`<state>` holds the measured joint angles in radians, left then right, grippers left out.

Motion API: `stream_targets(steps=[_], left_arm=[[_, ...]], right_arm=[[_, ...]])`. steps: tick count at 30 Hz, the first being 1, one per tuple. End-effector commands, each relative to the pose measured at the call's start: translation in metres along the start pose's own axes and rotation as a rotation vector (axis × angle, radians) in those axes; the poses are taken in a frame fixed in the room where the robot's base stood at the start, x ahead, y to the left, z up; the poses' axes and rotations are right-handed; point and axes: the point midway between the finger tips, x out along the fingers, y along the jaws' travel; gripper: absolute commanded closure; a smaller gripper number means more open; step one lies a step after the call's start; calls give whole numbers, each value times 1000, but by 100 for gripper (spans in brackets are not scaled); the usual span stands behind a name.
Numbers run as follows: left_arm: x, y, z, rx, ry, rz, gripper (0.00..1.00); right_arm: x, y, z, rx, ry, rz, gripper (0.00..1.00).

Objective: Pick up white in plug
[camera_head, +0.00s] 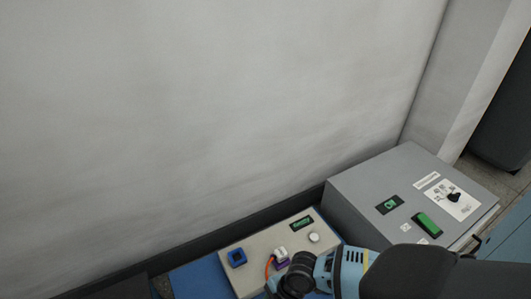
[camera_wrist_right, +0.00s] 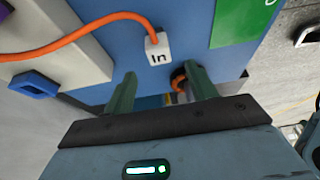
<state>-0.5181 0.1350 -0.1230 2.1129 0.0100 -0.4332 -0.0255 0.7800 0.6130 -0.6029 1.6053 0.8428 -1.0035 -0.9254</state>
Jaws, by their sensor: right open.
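The white plug (camera_wrist_right: 158,50) marked "In" shows in the right wrist view with its orange cable (camera_wrist_right: 95,33) running off to the left. It is over or on the blue surface, just beyond my fingertips. My right gripper (camera_wrist_right: 160,80) is open, one finger on each side below the plug, with nothing held between them. In the head view my right arm covers the area where the gripper works, so I cannot make out the "In" plug there. My left gripper is in neither view.
A beige box (camera_head: 245,271) with a blue socket (camera_head: 237,258), a white plug-like part (camera_head: 281,252), a white knob (camera_head: 314,238) and a green display (camera_head: 302,223) stands beside a larger grey box (camera_head: 360,185). A grey wall (camera_head: 200,120) rises behind. A green patch (camera_wrist_right: 240,22) lies on blue.

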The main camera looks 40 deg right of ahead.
Motion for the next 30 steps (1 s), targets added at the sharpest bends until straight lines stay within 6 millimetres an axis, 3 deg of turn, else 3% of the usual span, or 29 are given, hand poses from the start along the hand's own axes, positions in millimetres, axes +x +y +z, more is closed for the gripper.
stream_targets(steps=[3, 11, 21, 30], left_arm=[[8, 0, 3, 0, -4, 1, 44], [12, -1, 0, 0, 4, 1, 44], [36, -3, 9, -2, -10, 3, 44], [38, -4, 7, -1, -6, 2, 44]], right_arm=[[15, 0, 1, 1, 1, -2, 44], [20, 0, 2, 0, 0, -1, 44], [64, -1, 8, 1, 1, -3, 44], [67, 0, 7, -1, 0, 1, 45]])
